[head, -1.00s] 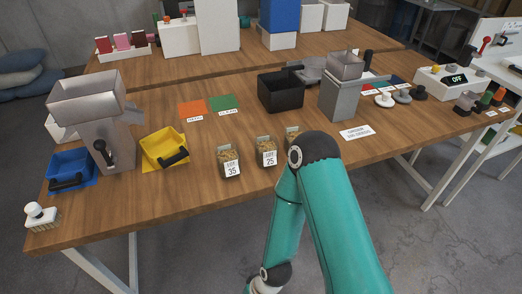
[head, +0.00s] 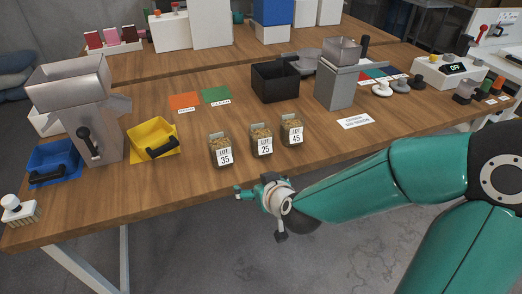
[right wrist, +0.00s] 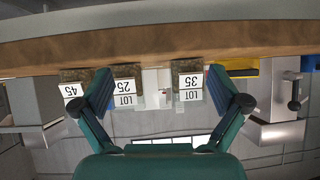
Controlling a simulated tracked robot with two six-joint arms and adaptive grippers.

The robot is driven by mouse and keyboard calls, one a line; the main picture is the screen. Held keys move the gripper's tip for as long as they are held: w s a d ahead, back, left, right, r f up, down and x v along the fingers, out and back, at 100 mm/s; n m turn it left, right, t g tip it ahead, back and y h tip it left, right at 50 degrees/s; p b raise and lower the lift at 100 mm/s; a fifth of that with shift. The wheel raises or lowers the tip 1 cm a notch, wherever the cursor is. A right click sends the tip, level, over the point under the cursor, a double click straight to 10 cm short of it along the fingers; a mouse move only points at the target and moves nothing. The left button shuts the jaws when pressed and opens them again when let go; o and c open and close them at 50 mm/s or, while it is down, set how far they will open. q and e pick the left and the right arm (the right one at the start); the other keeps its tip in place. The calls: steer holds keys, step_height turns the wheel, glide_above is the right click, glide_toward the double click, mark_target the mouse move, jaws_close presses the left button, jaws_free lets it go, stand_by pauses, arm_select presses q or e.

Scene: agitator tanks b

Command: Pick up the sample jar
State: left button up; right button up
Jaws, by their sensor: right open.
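Three sample jars with brown contents and white labels stand upright near the front table edge. They are the LOT 35 jar (head: 220,150), the LOT 25 jar (head: 261,141) and the LOT 45 jar (head: 291,130). My right gripper (head: 258,193) is at the front edge of the table, in front of the jars and apart from them. In the right wrist view, which is upside down, its teal fingers (right wrist: 163,98) are spread and empty. The LOT 25 jar (right wrist: 125,88) and LOT 35 jar (right wrist: 190,82) show beyond them; LOT 45 (right wrist: 73,85) is at the left. My left gripper is out of view.
A yellow bin (head: 153,140), a blue bin (head: 52,163) and a grey hopper machine (head: 95,125) stand left of the jars. A black bin (head: 275,82) and a second grey hopper stand (head: 336,88) are behind.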

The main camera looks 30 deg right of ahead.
steer(key=s+d+r+m+t+h+b, duration=0.1)
steer(key=s+d+r+t+h, duration=0.1)
steer(key=d+r, duration=0.35)
steer(key=p, duration=0.2)
glide_toward(258, 127)
steer(key=f, duration=0.1)
steer(key=w+f, duration=0.1)
steer(key=f, duration=0.2)
steer(key=shift+w+a+f, duration=0.15)
steer(key=shift+w+f, duration=0.15)
steer(key=shift+w, duration=0.1)
steer(key=shift+d+x, duration=0.2)
steer(key=shift+x, duration=1.1)
steer(key=shift+d+x, duration=0.15)
steer(key=shift+x, duration=1.15)
steer(key=shift+s, duration=0.15)
steer(key=c, duration=1.4)
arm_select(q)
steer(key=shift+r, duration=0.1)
arm_select(e)
steer(key=shift+r, duration=0.2)
steer(key=shift+c, duration=0.2)
steer(key=shift+r+p, duration=0.35)
steer(key=shift+r, duration=1.3)
arm_select(q)
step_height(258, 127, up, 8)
steer(key=p, duration=0.7)
arm_select(e)
step_height(258, 127, up, 16)
